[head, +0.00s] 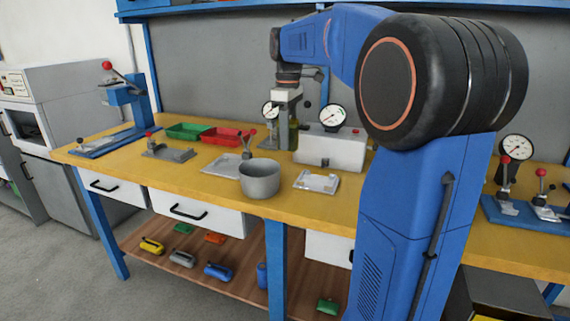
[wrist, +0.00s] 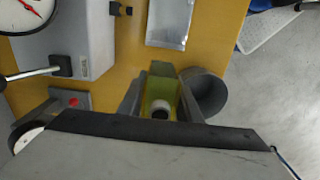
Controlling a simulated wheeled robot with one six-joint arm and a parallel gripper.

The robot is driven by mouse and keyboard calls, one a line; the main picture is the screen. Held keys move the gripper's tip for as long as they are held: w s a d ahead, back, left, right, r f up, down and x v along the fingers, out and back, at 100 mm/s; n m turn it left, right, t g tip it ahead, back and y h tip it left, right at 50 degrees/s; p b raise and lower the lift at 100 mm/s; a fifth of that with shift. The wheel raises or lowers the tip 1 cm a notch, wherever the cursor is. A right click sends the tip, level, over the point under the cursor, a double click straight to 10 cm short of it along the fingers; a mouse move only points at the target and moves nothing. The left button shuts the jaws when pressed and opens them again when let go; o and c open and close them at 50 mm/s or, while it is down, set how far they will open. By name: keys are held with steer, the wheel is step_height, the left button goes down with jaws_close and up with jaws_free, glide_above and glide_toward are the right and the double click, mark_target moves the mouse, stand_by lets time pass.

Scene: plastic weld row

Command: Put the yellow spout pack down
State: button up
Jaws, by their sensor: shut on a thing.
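My gripper (wrist: 160,92) is shut on the yellow spout pack (wrist: 159,84), which looks yellow-green in the wrist view. Its round grey spout points toward the wrist camera. In the head view my gripper (head: 286,128) hangs straight down over the back of the yellow bench (head: 235,198), behind the grey pot and left of the white gauge box. Only a little olive colour shows between the fingers there. I cannot tell whether the pack's bottom touches the bench.
A grey pot (head: 260,181) stands close by; it shows right of the pack in the wrist view (wrist: 207,94). Bench front is mostly clear.

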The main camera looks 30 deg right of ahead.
mark_target(294, 123)
steer(key=shift+f, duration=4.6)
steer(key=shift+f, duration=0.15)
steer(key=o, duration=0.9)
step_height(294, 123, up, 12)
steer(key=shift+r, duration=0.15)
